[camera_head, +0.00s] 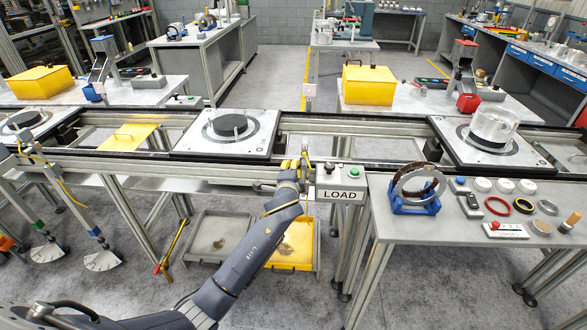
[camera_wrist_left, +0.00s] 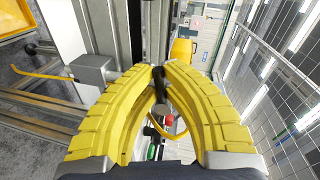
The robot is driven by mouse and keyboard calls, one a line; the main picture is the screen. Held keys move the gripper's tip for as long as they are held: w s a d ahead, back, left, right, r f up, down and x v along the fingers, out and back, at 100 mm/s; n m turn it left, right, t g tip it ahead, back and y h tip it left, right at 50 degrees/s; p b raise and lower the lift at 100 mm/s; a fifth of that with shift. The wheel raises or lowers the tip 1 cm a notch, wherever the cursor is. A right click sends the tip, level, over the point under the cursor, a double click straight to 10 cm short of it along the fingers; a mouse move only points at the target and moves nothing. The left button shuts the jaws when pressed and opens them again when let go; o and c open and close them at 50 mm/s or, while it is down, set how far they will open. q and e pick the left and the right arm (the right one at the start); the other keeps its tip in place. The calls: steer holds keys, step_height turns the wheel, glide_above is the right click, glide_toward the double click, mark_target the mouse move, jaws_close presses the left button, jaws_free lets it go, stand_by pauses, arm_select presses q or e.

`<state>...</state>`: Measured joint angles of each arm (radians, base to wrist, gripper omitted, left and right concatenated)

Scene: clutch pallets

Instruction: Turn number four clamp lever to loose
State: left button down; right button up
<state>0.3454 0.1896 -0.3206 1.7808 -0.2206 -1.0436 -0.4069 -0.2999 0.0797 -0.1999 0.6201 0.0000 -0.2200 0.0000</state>
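My left gripper (camera_head: 296,164) has yellow fingers and reaches up to the conveyor's front rail, just left of the LOAD box (camera_head: 341,195). In the left wrist view its ribbed fingers (camera_wrist_left: 161,70) converge to a narrow gap. A dark bar (camera_wrist_left: 158,88) shows at that gap; I cannot tell whether the fingers press on it or whether it is a clamp lever. A red knob (camera_wrist_left: 170,120) lies beyond it. In the head view, levers with blue (camera_head: 95,232) and green (camera_head: 38,225) collars hang above fan-shaped plates at left. I can read no lever number. My right gripper is out of view.
A pallet (camera_head: 190,145) with a round black part stands on the conveyor behind my gripper, and another pallet (camera_head: 462,152) is at right. A side table (camera_head: 420,225) holds rings and small parts. Two trays (camera_head: 195,248) sit low under the conveyor.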

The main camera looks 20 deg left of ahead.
arm_select(q)
steer(key=c, duration=1.8)
jaws_free()
steer(key=shift+o, duration=0.2)
steer(key=shift+s, duration=0.15)
steer(key=v, duration=1.1)
steer(key=shift+s, duration=0.4)
steer(key=shift+r, duration=0.1)
